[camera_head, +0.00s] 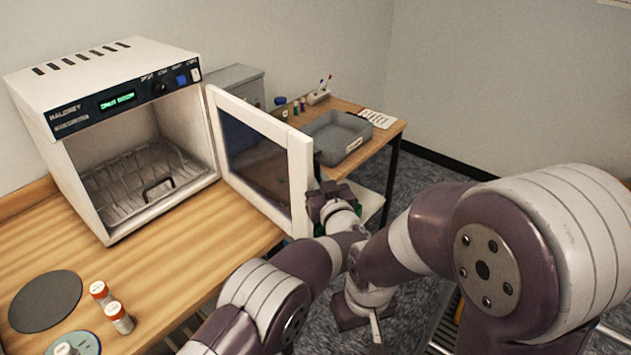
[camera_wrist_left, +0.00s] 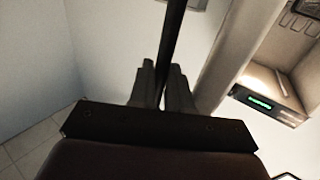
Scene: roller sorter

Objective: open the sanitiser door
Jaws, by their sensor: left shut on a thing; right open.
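The white sanitiser (camera_head: 130,95) stands on the wooden bench, its lit green display on the front panel. Its white-framed, dark-windowed door (camera_head: 299,175) stands wide open, swung out to the right of the opening. My left gripper (camera_head: 322,196) is at the door's free edge, on its outer side. In the left wrist view its fingers (camera_wrist_left: 163,88) are shut on a dark vertical bar, the door handle (camera_wrist_left: 173,45).
Inside the sanitiser is a wire rack (camera_head: 140,185) with a dark handle. Two orange-capped vials (camera_head: 118,316) and a dark round disc (camera_head: 45,300) are on the bench's near left. A side table with a grey tray (camera_head: 341,137) stands behind the door.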

